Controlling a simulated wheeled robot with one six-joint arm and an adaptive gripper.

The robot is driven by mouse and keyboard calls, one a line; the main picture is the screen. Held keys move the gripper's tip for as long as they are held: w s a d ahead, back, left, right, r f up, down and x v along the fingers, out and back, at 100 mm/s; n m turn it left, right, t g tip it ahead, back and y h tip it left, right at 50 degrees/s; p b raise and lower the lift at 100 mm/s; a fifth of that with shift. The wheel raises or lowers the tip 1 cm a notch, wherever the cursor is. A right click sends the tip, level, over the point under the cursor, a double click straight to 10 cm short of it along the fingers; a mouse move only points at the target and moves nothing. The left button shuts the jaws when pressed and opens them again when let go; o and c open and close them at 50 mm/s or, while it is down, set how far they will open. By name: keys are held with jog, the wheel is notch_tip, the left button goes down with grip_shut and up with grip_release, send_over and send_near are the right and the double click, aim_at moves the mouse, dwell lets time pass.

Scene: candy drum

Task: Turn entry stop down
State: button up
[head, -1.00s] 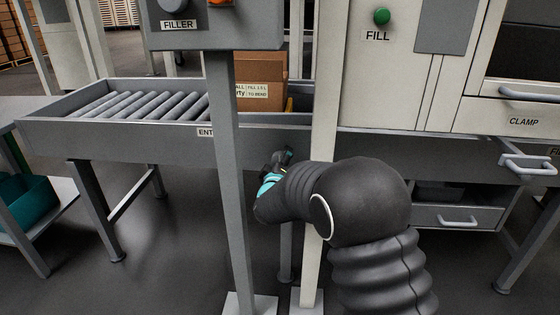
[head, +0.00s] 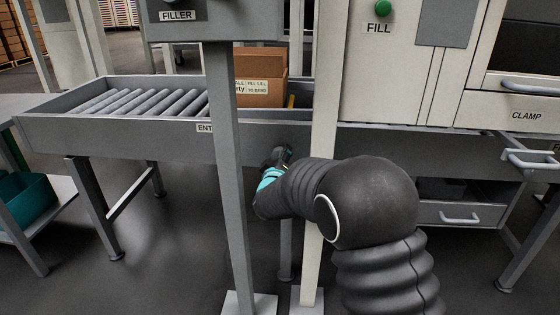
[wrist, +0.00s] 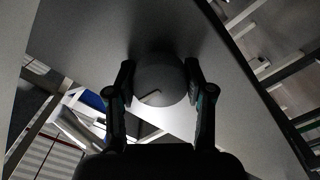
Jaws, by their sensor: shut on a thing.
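In the wrist view, a round grey knob (wrist: 160,82) with a small pale mark sits between the two fingers of my gripper (wrist: 160,76). The label beginning "ENT" (head: 205,128) is partly covered by the grey post.
An open cardboard box (head: 260,92) sits on the conveyor (head: 110,134) behind the grey post (head: 226,180). A pale post (head: 318,200) stands close by my arm. The FILL cabinet (head: 395,90) is at right, and a teal bin (head: 28,205) at far left.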

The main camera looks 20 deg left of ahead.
jog(key=m+b, duration=0.3)
jog(key=shift+f+m, duration=0.2)
jog(key=shift+m, duration=0.1)
jog(key=m+b, duration=0.4)
jog(key=shift+m, duration=0.3)
jog(key=m+b, duration=0.3)
jog(key=m, duration=0.1)
jog(key=shift+r+m+b, duration=0.2)
jog(key=shift+m+b, duration=0.25)
jog(key=shift+m, duration=1.35)
jog(key=o, duration=1.2)
jog(key=shift+a, duration=0.1)
jog(key=shift+c, duration=0.2)
jog(key=shift+s, duration=0.15)
jog(key=v, duration=1.2)
